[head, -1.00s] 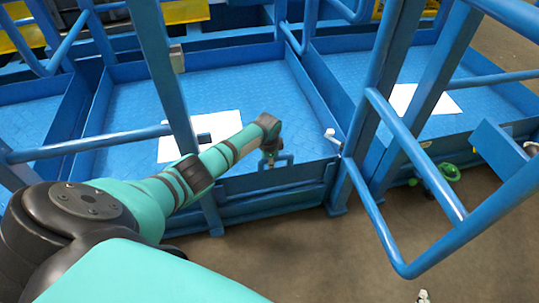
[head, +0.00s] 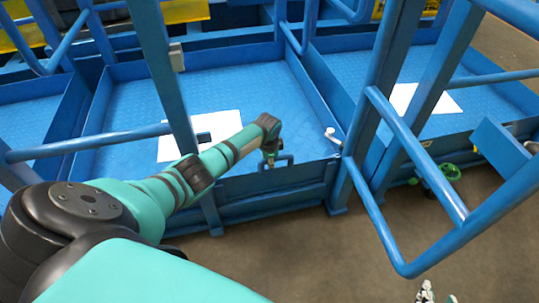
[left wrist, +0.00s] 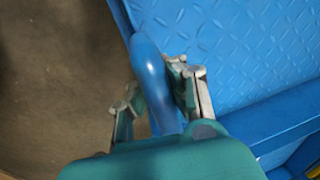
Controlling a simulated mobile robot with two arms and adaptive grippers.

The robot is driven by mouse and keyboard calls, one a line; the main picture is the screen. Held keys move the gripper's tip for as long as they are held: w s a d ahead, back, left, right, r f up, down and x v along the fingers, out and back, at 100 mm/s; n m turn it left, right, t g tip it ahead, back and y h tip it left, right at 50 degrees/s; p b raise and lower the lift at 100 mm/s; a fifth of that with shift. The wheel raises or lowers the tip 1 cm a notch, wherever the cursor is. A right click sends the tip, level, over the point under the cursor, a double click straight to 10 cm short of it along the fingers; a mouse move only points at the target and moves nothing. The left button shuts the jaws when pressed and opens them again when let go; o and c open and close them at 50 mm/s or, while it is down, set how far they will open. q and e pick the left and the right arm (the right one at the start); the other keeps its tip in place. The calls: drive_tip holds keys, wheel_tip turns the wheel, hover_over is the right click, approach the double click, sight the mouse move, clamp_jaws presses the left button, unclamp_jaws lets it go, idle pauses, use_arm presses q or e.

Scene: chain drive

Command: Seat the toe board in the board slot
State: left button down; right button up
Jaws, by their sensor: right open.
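A blue loop handle (head: 284,161) stands at the front edge of the middle blue platform, above a blue front board (head: 275,187), which looks like the toe board. My left gripper (head: 270,157) is at this handle. In the left wrist view, the fingers of my left gripper (left wrist: 155,90) lie on both sides of the thick blue handle (left wrist: 155,75); whether they press on it is unclear. The board slot cannot be made out. My right gripper (head: 437,297) shows only its pale tips at the bottom edge, open, over the floor and away from the platform.
Blue posts and rails (head: 385,90) rise close to my left arm and right of the middle platform. White sheets lie on the middle platform (head: 172,150) and right platform (head: 405,97). A green handwheel (head: 450,171) sits low at right. Floor in front is clear.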

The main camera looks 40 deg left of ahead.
use_arm(q)
drive_tip(key=shift+w+r, duration=0.15)
drive_tip(key=shift+w, duration=0.05)
use_arm(e)
drive_tip(key=shift+w+a+r, duration=0.1)
drive_tip(key=shift+w+r, duration=0.1)
drive_tip(key=shift+r, duration=0.05)
use_arm(q)
drive_tip(key=c, duration=1.3)
unclamp_jaws()
drive_tip(key=shift+s, duration=0.15)
drive_tip(key=shift+c, duration=0.2)
drive_tip(key=shift+s+f, duration=0.25)
drive_tip(key=shift+f, duration=0.1)
drive_tip(key=shift+r, duration=0.5)
drive_tip(key=r, duration=0.5)
drive_tip(key=s+r, duration=0.1)
drive_tip(key=r, duration=0.1)
drive_tip(key=shift+d+r, duration=0.15)
drive_tip(key=shift+d, duration=0.25)
